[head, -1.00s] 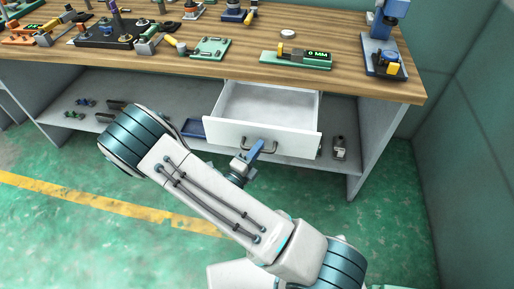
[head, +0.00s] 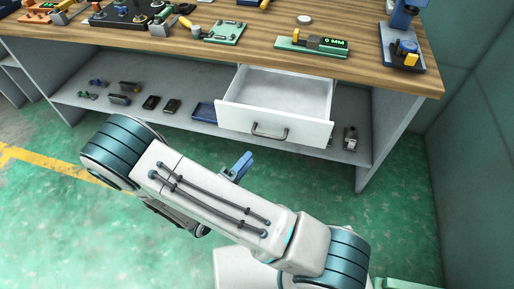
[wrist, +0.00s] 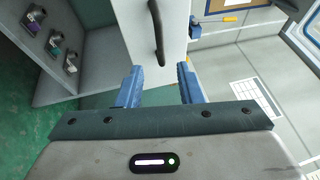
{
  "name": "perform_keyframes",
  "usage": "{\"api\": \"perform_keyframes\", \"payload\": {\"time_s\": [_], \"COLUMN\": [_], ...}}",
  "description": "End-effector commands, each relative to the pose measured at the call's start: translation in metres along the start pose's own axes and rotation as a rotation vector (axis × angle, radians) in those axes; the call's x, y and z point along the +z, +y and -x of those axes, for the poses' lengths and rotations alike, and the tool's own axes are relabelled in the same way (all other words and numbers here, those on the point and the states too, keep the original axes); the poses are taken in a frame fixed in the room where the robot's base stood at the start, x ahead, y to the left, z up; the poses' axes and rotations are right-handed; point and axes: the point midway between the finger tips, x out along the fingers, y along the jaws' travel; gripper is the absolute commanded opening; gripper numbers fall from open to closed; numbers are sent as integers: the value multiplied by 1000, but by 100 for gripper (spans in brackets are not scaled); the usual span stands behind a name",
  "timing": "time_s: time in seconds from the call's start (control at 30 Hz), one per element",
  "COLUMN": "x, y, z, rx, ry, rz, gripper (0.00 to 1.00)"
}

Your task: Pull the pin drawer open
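The white pin drawer (head: 235,118) stands pulled out from under the wooden bench in the head view, and its inside looks empty. Its dark bar handle (head: 270,133) is on the front face; the handle also shows at the top of the wrist view (wrist: 156,35). My gripper (wrist: 162,72) is open, with its two blue fingers apart and nothing between them. The handle lies beyond the fingertips, apart from them. In the head view my gripper (head: 240,162) is in front of and below the drawer, partly hidden by my arm.
The wooden bench (head: 350,75) holds several fixtures, among them a green gauge with a "0 MM" display (head: 312,44). The lower shelf (head: 185,92) carries a blue tray (head: 204,112) and small parts. Green floor lies open in front; a wall stands right.

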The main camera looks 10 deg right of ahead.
Motion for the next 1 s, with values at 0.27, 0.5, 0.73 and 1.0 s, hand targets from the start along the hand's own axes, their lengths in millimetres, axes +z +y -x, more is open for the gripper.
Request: {"api": "perform_keyframes", "payload": {"time_s": [0.27,0.5,0.73,1.0], "x": [0,0,0,-7], "y": [0,0,0,-16], "z": [26,27,27,14], "rx": [-1,0,0,29], "ry": [1,1,1,98], "rz": [0,0,0,-84], "gripper": [33,33,33,33]}}
